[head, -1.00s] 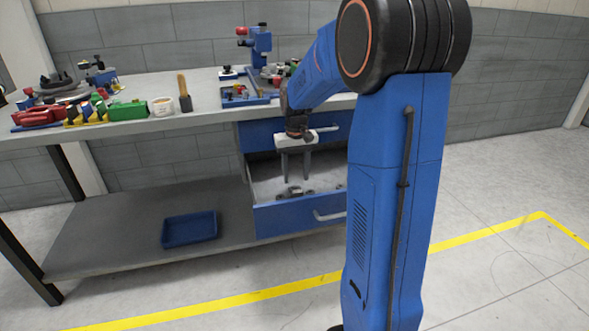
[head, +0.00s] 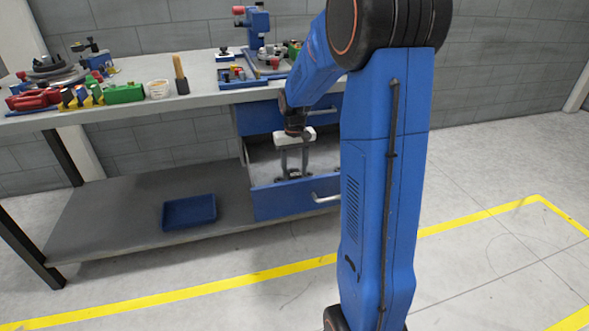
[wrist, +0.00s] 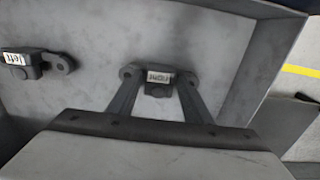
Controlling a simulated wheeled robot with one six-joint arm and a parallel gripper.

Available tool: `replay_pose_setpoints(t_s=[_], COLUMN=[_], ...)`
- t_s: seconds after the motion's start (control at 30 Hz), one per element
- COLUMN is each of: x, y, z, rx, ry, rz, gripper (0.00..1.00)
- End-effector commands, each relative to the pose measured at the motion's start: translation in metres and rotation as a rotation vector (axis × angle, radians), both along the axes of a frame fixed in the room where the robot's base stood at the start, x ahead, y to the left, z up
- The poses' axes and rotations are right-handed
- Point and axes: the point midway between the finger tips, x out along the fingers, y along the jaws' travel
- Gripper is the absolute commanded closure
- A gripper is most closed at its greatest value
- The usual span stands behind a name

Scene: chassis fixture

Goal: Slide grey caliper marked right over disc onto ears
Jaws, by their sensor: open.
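The grey caliper marked right (wrist: 158,90) lies in the open drawer, its label upside down in the wrist view. My gripper (wrist: 158,82) is open, with one finger on each side of this caliper, near its end lugs. I cannot tell whether the fingers touch it. In the head view my gripper (head: 294,174) reaches down into the drawer. A second grey caliper, marked left (wrist: 28,62), lies to the left in the wrist view. A dark round assembly (head: 55,72) stands at the bench's left end; I cannot make out the disc or ears on it.
The blue drawer front (head: 290,196) and drawer walls surround my gripper. A blue tray (head: 189,211) sits on the lower shelf.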

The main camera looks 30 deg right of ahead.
Motion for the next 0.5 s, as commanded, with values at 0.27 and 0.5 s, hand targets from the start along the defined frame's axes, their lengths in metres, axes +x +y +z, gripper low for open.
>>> replay_pose_setpoints(t_s=[0.27, 0.5], x=[0.0001, 0.0004], y=[0.0000, -0.0001], z=[0.0005, 0.0015], rx=[0.000, 0.000], ry=[0.000, -0.001], rz=[0.000, 0.000], gripper=[0.76, 0.98])
